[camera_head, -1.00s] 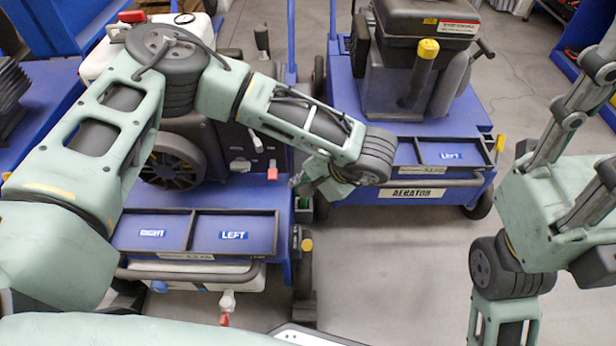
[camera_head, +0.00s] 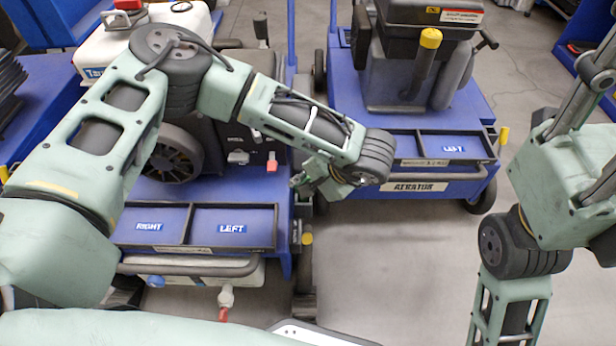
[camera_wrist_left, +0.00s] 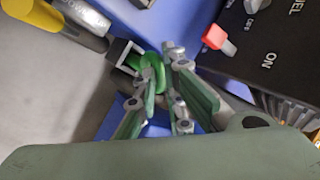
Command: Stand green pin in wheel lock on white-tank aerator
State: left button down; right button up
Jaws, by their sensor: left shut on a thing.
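The white-tank aerator is on the left, with a white tank (camera_head: 150,40) and a blue deck (camera_head: 255,190). My left gripper (camera_head: 300,181) is over the right side of its deck. In the left wrist view my left gripper (camera_wrist_left: 180,90) is shut on the green pin (camera_wrist_left: 158,75), whose round green part shows between and beside the fingers. A black bracket (camera_wrist_left: 121,55), which looks like the wheel lock, is right beside the pin; whether the pin is in it I cannot tell. My right arm is at the right, its gripper out of view.
A second blue aerator cart (camera_head: 415,186) stands to the right, with a gap of floor between. A yellow-ended handle (camera_wrist_left: 30,15) is near the bracket. A panel with a red switch (camera_wrist_left: 219,39) is close to the gripper. Open floor (camera_head: 400,270) lies in front.

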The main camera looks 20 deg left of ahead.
pick_arm(q)
jog(key=c, duration=1.8)
grip_release()
jog(key=shift+o, duration=0.2)
